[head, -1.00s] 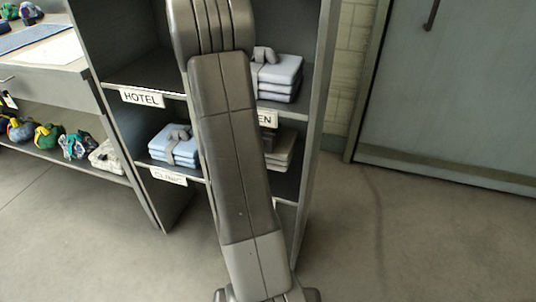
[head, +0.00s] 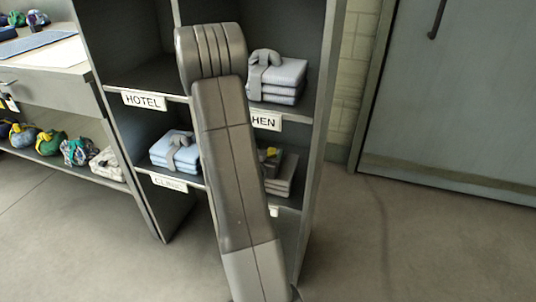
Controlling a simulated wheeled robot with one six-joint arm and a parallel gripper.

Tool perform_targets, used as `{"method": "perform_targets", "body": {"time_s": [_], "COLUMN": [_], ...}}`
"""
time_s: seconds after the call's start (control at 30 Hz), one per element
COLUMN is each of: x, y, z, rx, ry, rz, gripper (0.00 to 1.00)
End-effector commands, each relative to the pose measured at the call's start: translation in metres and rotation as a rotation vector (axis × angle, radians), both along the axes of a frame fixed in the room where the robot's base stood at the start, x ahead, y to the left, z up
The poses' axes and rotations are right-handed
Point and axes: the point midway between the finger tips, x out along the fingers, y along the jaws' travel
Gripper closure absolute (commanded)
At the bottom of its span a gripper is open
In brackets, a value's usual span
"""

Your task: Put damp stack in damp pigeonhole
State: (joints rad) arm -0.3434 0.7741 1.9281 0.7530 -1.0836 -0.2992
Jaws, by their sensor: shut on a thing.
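My gripper is not visible; my arm's links fill the middle of the view and hide it. No stack can be singled out as the damp one, and no label reading "damp" shows. A light grey folded stack (head: 279,82) with a grey tie sits in the right pigeonhole over a label ending "HEN" (head: 265,121). A pale blue tied stack (head: 176,151) sits in the pigeonhole over a partly hidden "CLINIC" label (head: 168,182). A grey-brown stack (head: 283,176) with a small yellow spot near it is in the lower right pigeonhole, partly behind my arm; its label is mostly covered.
The "HOTEL" (head: 144,100) pigeonhole looks empty where it shows. A side unit (head: 50,85) at left holds several colourful bundles on its lower shelf. A grey door (head: 455,110) stands at right. The floor (head: 350,260) at front right is clear.

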Motion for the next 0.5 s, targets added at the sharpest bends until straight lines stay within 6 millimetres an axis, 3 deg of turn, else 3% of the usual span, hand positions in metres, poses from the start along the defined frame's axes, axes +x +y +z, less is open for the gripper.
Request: {"method": "perform_targets", "body": {"time_s": [0.07, 0.1, 0.2, 0.5], "x": [0.0006, 0.0, 0.0, 0.0], "y": [0.0, -0.0001, -0.0001, -0.0001], "z": [-0.0018, -0.0033, -0.0023, -0.0014], "rx": [0.0, 0.0, 0.0, 0.0], "ry": [-0.004, 0.0, 0.0, 0.0], "rz": [0.0, 0.0, 0.0, 0.0], "gripper": [1.0, 0.35, 0.15, 0.15]}}
